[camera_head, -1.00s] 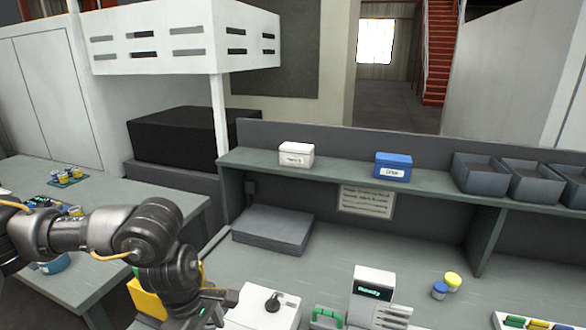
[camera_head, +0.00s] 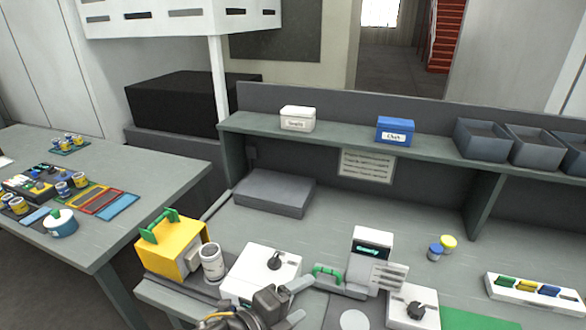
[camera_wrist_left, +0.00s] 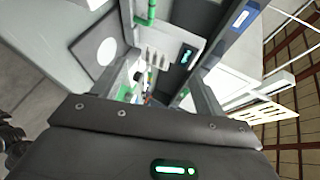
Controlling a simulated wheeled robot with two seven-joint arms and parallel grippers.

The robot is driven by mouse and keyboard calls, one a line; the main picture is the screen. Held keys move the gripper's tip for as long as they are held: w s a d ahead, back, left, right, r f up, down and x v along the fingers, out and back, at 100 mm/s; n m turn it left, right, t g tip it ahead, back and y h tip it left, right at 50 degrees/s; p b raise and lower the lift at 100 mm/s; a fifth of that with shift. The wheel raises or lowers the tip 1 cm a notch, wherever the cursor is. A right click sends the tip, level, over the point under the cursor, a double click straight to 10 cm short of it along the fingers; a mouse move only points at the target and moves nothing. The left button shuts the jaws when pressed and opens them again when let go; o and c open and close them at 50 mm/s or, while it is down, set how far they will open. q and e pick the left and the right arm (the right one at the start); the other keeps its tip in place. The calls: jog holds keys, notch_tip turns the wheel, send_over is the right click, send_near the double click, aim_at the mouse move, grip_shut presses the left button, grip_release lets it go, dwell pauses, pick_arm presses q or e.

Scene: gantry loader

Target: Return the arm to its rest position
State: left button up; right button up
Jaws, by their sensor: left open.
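My left gripper (camera_head: 297,301) is at the bottom centre of the head view, low over the workbench (camera_head: 290,225). Its fingers are apart and nothing shows between them. It is in front of the white box with a black knob (camera_head: 262,272) and left of the green handle (camera_head: 328,274). I cannot tell whether it touches either. In the left wrist view the gripper's two fingers (camera_wrist_left: 165,92) stand apart, with the bench devices beyond them. My right gripper is not in view.
A yellow box with a green handle (camera_head: 172,245) and a white canister (camera_head: 212,263) stand left of the gripper. A display unit (camera_head: 371,252) stands to its right. The shelf (camera_head: 345,156) holds a white box, a blue box and grey bins. The middle of the bench is clear.

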pick_arm(q)
jog(key=s+a+f+n+y, duration=0.1)
jog(key=a+f+n+y, duration=0.4)
jog(key=a+f+n, duration=0.35)
jog(key=s+a+f+n+g+y, duration=0.3)
jog(key=s+a+f+n, duration=0.3)
jog(key=s+a+n, duration=0.25)
jog(key=s+a+f+n+g+y, duration=0.25)
jog(key=s+a+f+n, duration=0.35)
jog(key=s+a+n, duration=0.3)
notch_tip(320, 180, down, 24)
jog(key=m+g, duration=0.2)
jog(key=s+a+f+g, duration=0.1)
jog(key=s+a+f, duration=0.1)
jog(key=s+f, duration=1.5)
jog(key=shift+s+a, duration=0.2)
jog(key=shift+s, duration=0.1)
